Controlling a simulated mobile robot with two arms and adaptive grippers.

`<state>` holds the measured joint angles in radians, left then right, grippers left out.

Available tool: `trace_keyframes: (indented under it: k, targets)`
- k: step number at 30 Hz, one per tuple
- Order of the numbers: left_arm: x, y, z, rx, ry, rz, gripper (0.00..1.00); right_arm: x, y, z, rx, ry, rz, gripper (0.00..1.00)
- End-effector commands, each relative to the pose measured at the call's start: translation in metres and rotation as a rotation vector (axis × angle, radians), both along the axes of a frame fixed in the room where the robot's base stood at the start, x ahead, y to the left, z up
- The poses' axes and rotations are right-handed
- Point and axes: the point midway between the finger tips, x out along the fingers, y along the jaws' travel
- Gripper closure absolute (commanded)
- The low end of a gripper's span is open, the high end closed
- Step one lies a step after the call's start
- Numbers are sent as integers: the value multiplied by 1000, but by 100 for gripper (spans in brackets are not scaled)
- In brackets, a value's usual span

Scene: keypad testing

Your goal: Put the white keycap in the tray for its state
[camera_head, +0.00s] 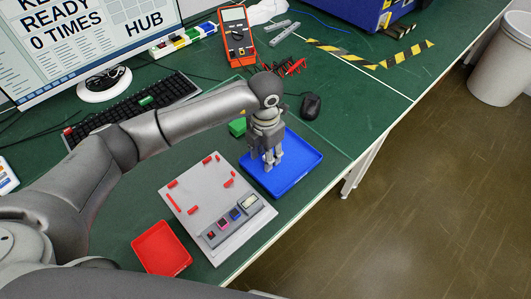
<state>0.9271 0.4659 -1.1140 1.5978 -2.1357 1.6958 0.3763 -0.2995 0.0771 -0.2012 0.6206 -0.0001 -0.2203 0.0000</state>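My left gripper (272,164) points down over the blue tray (306,158), its fingertips low near the tray's left part. The fingers look close together; whether they hold anything is too small to tell. I cannot make out a separate white keycap. The grey test board (208,205) lies left of the blue tray, with several red clips and a row of small coloured keys (223,224) by a pale unit with a dark window (250,201). A red tray (161,249) sits at the board's front left. My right gripper is out of view.
A keyboard (130,112), monitor (80,40), green block (237,127) and black mouse (310,106) surround the work area. An orange multimeter (237,38) and red leads stand behind. The green table (365,105) is clear right of the mouse, up to its edge.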

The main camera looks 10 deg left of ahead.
Motion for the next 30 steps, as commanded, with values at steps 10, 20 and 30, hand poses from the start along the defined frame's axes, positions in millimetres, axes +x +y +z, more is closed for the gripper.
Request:
trace_keyframes:
  k: [10, 20, 30]
  targets:
    - [0, 0, 5, 0, 0, 0, 61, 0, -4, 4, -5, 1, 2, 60]
    - [2, 0, 64, 0, -6, 0, 61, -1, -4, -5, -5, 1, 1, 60]
    - [1, 0, 118, -1, -1, 0, 61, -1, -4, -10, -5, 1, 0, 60]
